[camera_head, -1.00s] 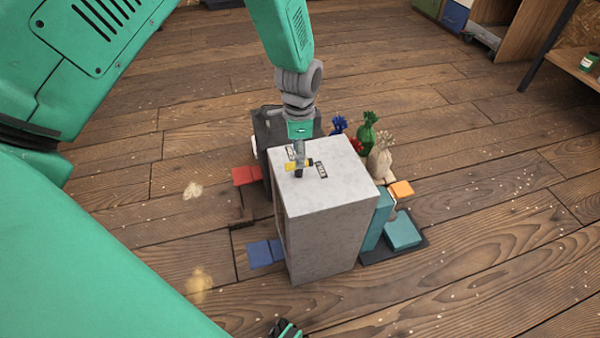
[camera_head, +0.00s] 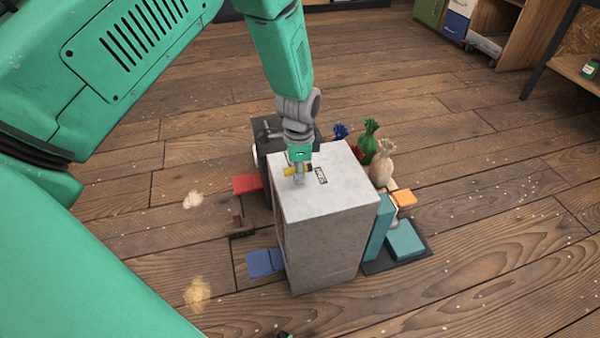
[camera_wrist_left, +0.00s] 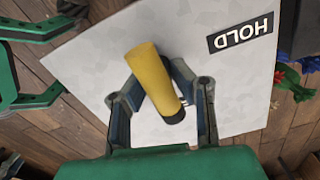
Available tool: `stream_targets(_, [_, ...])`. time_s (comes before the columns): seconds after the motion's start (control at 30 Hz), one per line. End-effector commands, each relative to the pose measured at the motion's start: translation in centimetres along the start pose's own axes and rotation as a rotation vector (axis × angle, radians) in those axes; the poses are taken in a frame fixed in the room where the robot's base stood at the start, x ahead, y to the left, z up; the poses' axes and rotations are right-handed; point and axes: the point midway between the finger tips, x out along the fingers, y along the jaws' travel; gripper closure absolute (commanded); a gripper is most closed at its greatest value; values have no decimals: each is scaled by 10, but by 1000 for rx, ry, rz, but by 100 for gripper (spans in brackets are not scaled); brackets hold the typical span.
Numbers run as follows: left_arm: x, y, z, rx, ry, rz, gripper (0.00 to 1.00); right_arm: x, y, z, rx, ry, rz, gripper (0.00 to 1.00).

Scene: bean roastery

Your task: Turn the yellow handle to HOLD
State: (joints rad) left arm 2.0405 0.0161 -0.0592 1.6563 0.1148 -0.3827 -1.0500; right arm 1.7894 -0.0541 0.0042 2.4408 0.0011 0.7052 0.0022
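The yellow handle (camera_wrist_left: 151,75) is on the pale top of the grey box (camera_head: 322,241). In the left wrist view it slants up and left from a dark lower end. My left gripper (camera_wrist_left: 157,92) has one finger on each side of the handle and seems closed on it. The black HOLD label (camera_wrist_left: 241,33) lies right of the handle, which does not point at it. In the head view my left gripper (camera_head: 299,180) covers part of the handle (camera_head: 289,171); a label (camera_head: 321,175) shows to its right. My right gripper cannot be identified surely.
A dark machine (camera_head: 268,134) stands behind the box. Teal blocks (camera_head: 405,240) are right of the box; red (camera_head: 246,183) and blue (camera_head: 264,262) pieces are left. Open wooden floor surrounds them.

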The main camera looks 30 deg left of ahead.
Motion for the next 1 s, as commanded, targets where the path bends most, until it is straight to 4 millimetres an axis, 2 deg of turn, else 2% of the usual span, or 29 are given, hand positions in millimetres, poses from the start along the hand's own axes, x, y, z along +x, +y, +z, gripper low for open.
stream_targets(0.27, [-1, 2, -1, -42, 1, 4, 100, -8, 0, 0, -1, 0, -1, 60])
stream_targets(0.47, [-2, 1, 0, -153, -2, 4, 100, -25, 0, -1, -1, 0, 0, 60])
stream_targets(1.0, [-1, 1, 1, -652, -5, 5, 100, -74, 0, -4, -1, 0, 0, 60])
